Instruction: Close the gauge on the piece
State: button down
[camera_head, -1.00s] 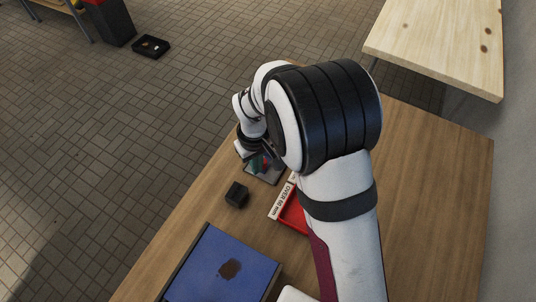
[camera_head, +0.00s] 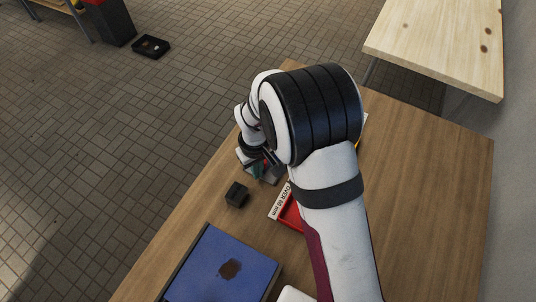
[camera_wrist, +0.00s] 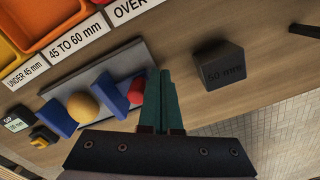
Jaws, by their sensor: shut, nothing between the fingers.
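The gauge is a grey plate (camera_wrist: 128,62) with two blue jaws, the left one (camera_wrist: 58,118) and the right one (camera_wrist: 110,96). The piece, a round yellow-tan potato (camera_wrist: 83,107), lies between them; I cannot tell whether either jaw touches it. A red knob (camera_wrist: 137,91) sits on the outer side of the right jaw. My gripper (camera_wrist: 158,76) has its green fingers together and empty, just right of the red knob; contact is unclear. In the head view my gripper (camera_head: 264,166) is over the gauge and hides most of it.
A black block marked 50 mm (camera_wrist: 222,66) stands right of the gauge. Sorting trays labelled under 45, 45 to 60 (camera_wrist: 75,40) and over lie beyond it. A small display (camera_wrist: 15,125) and a black-yellow button (camera_wrist: 42,136) are left. A blue box (camera_head: 222,266) is nearer.

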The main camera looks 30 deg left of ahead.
jog(key=shift+w, duration=1.65)
jog(key=shift+s, duration=0.75)
notch_tip(320, 180, up, 8)
dwell(0.4)
